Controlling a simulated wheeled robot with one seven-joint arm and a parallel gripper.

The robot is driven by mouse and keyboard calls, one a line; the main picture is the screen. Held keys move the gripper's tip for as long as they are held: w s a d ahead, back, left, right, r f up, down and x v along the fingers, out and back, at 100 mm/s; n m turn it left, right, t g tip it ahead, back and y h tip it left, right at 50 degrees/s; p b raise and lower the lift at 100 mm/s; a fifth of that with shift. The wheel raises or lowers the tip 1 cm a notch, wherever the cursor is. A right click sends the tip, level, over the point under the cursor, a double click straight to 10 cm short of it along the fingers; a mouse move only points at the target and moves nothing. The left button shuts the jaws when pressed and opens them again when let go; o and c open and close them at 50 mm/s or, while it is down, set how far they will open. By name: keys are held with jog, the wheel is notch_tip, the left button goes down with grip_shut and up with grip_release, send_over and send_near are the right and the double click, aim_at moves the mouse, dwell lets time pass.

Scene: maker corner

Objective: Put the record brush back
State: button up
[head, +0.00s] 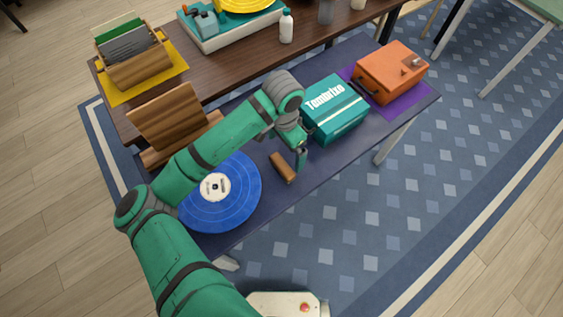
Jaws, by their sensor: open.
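The record brush (283,168), a small brown block with rounded ends, lies on the dark blue table (322,178) near its front edge. It is right of a blue record (238,205) with a white label. My gripper (299,161) points down just right of the brush, seen from above and behind. It is open and holds nothing. One finger shows clearly; the other is partly hidden. I cannot tell how high the fingertips are above the table.
A teal box (336,118) with white lettering stands right of my gripper. An orange case (391,75) sits on a purple mat (412,102). A wooden stand (168,115) is behind the record. A darker table behind holds a record player (220,36), bottle (286,26) and file crate (137,70).

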jog(key=w+d+r+n+t+h, duration=0.1)
jog(key=d+r+n+t+h, duration=0.2)
jog(key=d, duration=0.6)
jog(key=w+d+r+n+t+h, duration=0.15)
jog(key=d+r+t+h, duration=0.3)
jog(key=d, duration=0.55)
jog(key=w+d+r+n+t+h, duration=0.1)
jog(key=d+r+n+t+h, duration=0.2)
jog(key=d, duration=0.6)
jog(key=s+a+f+n+t+y, duration=0.2)
jog(key=s+a+f+n+y, duration=0.25)
jog(key=s+a, duration=0.35)
jog(key=s+a+f+n+t+y, duration=0.3)
jog(key=s+a+f+y, duration=0.1)
jog(key=s+a+f, duration=0.3)
jog(key=s+a+r+m+y, duration=0.1)
jog(key=s+a+m, duration=0.1)
jog(key=s+a, duration=0.5)
jog(key=s+a+m+y, duration=0.1)
jog(key=s+a+m, duration=0.1)
jog(key=s+a, duration=0.5)
jog(key=v, duration=0.5)
